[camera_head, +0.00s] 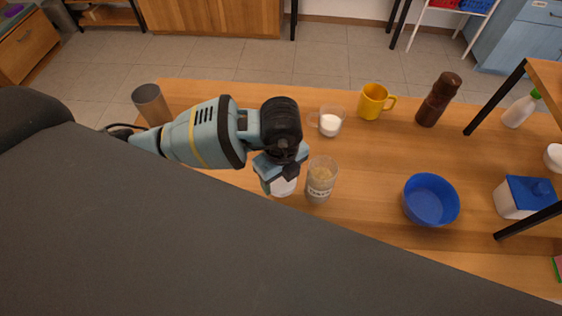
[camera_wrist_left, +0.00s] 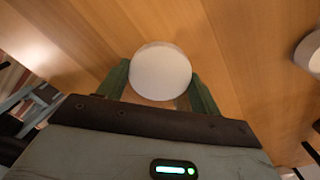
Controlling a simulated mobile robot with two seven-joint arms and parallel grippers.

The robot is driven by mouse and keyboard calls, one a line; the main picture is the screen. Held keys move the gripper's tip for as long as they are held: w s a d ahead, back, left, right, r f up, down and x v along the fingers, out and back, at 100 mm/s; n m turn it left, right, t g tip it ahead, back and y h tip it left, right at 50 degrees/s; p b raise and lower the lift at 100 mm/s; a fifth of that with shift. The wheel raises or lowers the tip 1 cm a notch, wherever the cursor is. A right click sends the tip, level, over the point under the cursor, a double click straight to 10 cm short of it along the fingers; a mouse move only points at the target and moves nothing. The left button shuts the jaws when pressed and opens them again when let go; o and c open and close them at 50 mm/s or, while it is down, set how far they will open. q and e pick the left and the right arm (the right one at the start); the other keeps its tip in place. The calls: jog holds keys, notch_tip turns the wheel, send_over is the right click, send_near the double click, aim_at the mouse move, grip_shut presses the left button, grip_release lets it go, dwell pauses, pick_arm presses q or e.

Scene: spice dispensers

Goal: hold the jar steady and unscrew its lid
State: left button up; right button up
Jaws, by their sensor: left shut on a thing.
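A clear glass jar (camera_head: 320,182) with a pale label and tan contents stands upright on the wooden table, just right of my left gripper in the head view. My left gripper (camera_head: 277,178) points down and is shut on a white round thing (camera_head: 284,187), which looks like a lid. In the left wrist view the same white disc (camera_wrist_left: 160,71) sits between the fingers of my left gripper (camera_wrist_left: 161,86). What lies under the disc is hidden. My right gripper is not in view.
A glass cup with white contents (camera_head: 330,123), a yellow mug (camera_head: 373,102) and a dark brown mill (camera_head: 438,100) stand behind. A blue bowl (camera_head: 431,200) and a blue-lidded white box (camera_head: 520,198) are right. A grey cylinder (camera_head: 150,103) stands left. The table centre is mostly clear.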

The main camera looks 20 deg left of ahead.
pick_arm(q)
jog(key=shift+w+a+f, duration=0.1)
jog(key=shift+w+a, duration=0.3)
jog(key=shift+w, duration=0.4)
jog(key=shift+w+a+f, duration=0.1)
jog(key=shift+w+a, duration=0.25)
jog(key=shift+w, duration=0.4)
jog(key=shift+w+a+f, duration=0.1)
jog(key=shift+w+a, duration=0.3)
jog(key=shift+w, duration=0.4)
jog(key=f, duration=0.2)
jog(key=shift+w+a+f, duration=0.2)
jog(key=shift+w+f, duration=0.15)
jog(key=shift+f, duration=0.4)
jog(key=shift+f, duration=0.1)
jog(key=o, duration=1.1)
